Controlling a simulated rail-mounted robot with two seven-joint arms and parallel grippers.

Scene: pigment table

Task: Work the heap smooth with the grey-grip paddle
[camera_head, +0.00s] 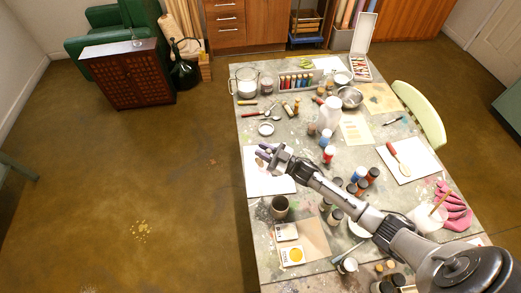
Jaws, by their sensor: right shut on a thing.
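My right gripper (268,152) reaches in from the lower right and is over the upper part of a white slab (258,187) at the table's left edge. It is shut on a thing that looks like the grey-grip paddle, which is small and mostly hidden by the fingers. A dark purplish patch that may be the heap shows beside the fingertips, partly covered; I cannot tell whether the paddle touches it. My left gripper is not in view.
A red-handled tool (392,149) lies on another white slab (423,167) at the right. Several jars stand near my right arm. A dark cup (279,207) stands just below the left slab. A glass jug (246,83) and a metal bowl (350,97) stand farther back.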

